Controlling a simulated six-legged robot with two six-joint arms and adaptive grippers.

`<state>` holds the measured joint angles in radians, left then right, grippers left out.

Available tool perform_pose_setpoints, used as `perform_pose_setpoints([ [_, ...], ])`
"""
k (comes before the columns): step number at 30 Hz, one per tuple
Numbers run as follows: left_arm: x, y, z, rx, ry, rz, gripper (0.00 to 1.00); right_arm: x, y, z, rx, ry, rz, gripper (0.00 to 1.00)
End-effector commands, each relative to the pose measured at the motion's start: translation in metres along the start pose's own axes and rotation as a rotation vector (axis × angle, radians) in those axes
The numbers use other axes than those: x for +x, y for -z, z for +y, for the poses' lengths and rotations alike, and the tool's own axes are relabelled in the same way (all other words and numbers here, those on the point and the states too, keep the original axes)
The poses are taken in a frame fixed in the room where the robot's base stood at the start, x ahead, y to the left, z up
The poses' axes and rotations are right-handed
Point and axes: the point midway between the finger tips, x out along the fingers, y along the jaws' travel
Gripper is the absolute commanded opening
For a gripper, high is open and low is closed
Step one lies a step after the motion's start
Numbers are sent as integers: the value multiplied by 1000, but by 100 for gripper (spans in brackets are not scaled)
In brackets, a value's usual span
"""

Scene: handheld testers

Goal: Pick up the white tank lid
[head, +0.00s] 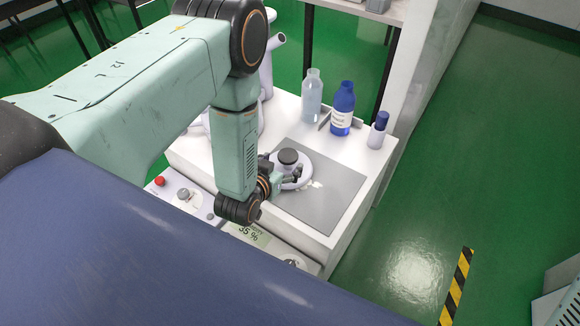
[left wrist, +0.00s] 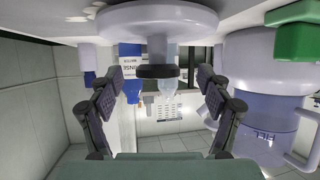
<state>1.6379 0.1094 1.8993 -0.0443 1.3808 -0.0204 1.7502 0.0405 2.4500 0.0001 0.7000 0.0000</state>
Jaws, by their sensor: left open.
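The white tank lid (head: 301,183) is a round disc with a black knob (head: 288,156) on top. It lies on a grey mat (head: 334,191) on the white worktop. My left gripper (head: 282,172) is at the lid's near left side, partly hidden by its own wrist. In the left wrist view, which looks upside down, the lid (left wrist: 157,17) is at the top and its black knob (left wrist: 157,71) hangs between the open fingers (left wrist: 158,78). Gaps show between the knob and both fingers. My right gripper is not in view.
Behind the mat stand a clear bottle (head: 312,97), a blue bottle (head: 342,112) and a small blue-capped container (head: 378,131). A white vessel (head: 267,75) is partly behind my arm. A control panel (head: 186,197) with a red button lies along the front. The mat's right part is clear.

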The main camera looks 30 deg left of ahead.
Motion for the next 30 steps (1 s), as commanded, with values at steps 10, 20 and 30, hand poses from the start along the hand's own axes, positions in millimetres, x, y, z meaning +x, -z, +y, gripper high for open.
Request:
perform_pose_setpoints([
  [10,42,-4,2,0,1,3,78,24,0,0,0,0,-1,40],
  [20,46,-2,4,1,0,1,75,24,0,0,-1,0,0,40],
  [30,47,-1,7,1,0,1,46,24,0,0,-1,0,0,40],
])
